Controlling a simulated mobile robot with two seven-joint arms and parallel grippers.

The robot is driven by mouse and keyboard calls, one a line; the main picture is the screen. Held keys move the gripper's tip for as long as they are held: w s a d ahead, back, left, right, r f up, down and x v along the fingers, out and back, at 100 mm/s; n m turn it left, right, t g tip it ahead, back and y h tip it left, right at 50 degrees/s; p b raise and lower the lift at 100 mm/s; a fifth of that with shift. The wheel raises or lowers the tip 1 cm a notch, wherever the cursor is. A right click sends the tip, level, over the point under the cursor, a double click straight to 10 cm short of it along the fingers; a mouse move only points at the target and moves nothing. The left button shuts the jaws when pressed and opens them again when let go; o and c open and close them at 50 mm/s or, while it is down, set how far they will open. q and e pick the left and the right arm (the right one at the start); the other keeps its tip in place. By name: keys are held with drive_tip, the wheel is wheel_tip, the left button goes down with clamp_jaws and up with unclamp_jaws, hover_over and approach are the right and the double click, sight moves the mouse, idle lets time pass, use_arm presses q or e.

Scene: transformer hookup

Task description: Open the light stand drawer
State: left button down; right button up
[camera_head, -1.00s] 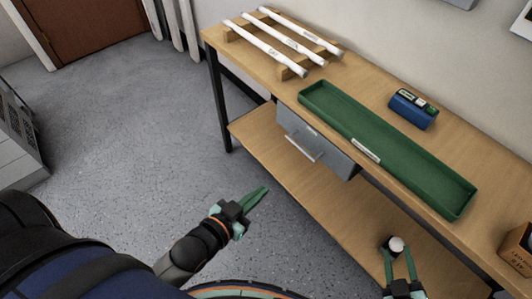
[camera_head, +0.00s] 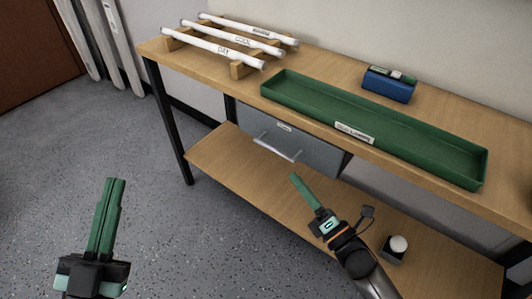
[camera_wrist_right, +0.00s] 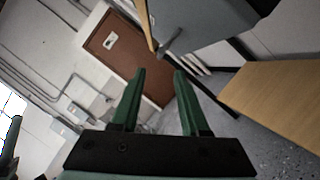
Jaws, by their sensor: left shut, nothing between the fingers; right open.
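The light stand drawer (camera_head: 300,152) is a grey box under the bench top, and it looks closed. Its pale bar handle (camera_head: 277,146) runs across the front; the handle also shows in the right wrist view (camera_wrist_right: 171,42). My right gripper (camera_head: 295,177) is below and slightly right of the handle in the head view, apart from it. In the right wrist view its two green fingers (camera_wrist_right: 160,73) are spread, with nothing between them. My left gripper (camera_head: 115,182) is shut and empty over the floor at the lower left, well away from the drawer.
The wooden bench (camera_head: 400,170) carries a long green tray (camera_head: 370,115), a blue device (camera_head: 389,86) and several white tubes (camera_head: 215,47) on wooden rests. A small dark item with a white round top (camera_head: 397,246) stands on the lower shelf (camera_head: 230,165). The floor in front is clear.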

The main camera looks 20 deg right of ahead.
sight(275, 149)
drive_tip(key=b+x, duration=0.1)
drive_tip(key=x, duration=0.8)
drive_tip(key=shift+w, duration=0.1)
use_arm(q)
drive_tip(key=s+r+m+h, duration=0.3)
drive_tip(key=s+r+h, duration=0.1)
drive_tip(key=r, duration=0.1)
drive_tip(key=shift+d+r+m+t+h, duration=0.15)
drive_tip(key=shift+d+m+t+h, duration=0.15)
drive_tip(key=shift+d+h, duration=0.1)
use_arm(e)
drive_tip(key=shift+x, duration=0.85)
drive_tip(key=shift+r, duration=0.1)
use_arm(q)
drive_tip(key=shift+w, duration=0.1)
use_arm(e)
clamp_jaws()
